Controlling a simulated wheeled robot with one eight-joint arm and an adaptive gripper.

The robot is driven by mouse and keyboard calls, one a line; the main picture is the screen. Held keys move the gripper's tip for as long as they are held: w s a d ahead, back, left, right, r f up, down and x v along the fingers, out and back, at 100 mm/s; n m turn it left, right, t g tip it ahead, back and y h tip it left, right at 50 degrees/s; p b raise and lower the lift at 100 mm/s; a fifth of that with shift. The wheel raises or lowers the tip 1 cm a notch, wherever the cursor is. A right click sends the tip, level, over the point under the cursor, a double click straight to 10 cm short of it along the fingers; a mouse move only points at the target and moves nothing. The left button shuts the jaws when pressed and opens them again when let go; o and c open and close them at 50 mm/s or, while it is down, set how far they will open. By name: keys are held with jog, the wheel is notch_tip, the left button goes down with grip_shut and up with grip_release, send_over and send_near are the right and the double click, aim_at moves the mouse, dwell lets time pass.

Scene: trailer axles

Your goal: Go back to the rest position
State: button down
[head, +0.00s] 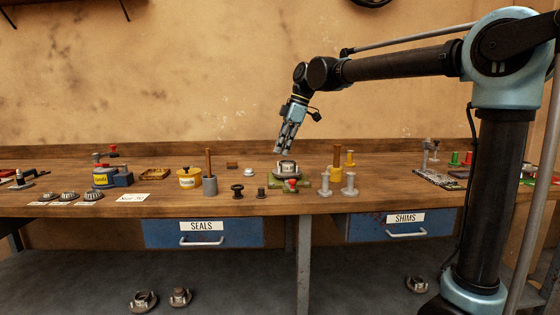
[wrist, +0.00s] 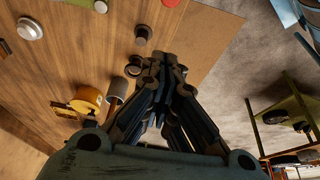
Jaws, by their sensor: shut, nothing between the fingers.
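My gripper (head: 284,150) is shut and empty in the head view. It points down and slightly left, a little above a metal hub on a green base (head: 288,178) on the workbench. In the wrist view my gripper (wrist: 172,62) shows with its fingers together. My arm reaches in from the right, bent over the bench.
The wooden bench (head: 140,206) carries a yellow tin (head: 190,178), a grey cup with a brown handle (head: 209,176), and grey stands (head: 349,184) beside the hub. Blue drawers marked SEALS (head: 205,235) and SHIMS (head: 403,226) sit below. Space above the bench is open.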

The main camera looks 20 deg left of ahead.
jog(key=shift+d+r, duration=0.1)
jog(key=shift+r, duration=0.25)
jog(key=d+f+m+t, duration=0.1)
jog(key=d+f+m, duration=0.25)
jog(key=d, duration=0.65)
jog(key=s+d+f+m+t+h, duration=0.1)
jog(key=d+f+m, duration=0.25)
jog(key=d, duration=0.55)
jog(key=d+f+m+t, duration=0.1)
jog(key=d+f+m, duration=0.25)
jog(key=d, duration=0.65)
jog(key=s+d+f+m+h, duration=0.1)
jog(key=s+d+f+m, duration=0.5)
jog(key=d+f, duration=0.4)
jog(key=s+d+f+m+t+h, duration=0.1)
jog(key=s+d+f+m, duration=0.5)
jog(key=s+d+f, duration=0.3)
jog(key=shift+d+f+m+h, duration=0.35)
jog(key=shift+d+f, duration=0.2)
jog(key=shift+f, duration=0.4)
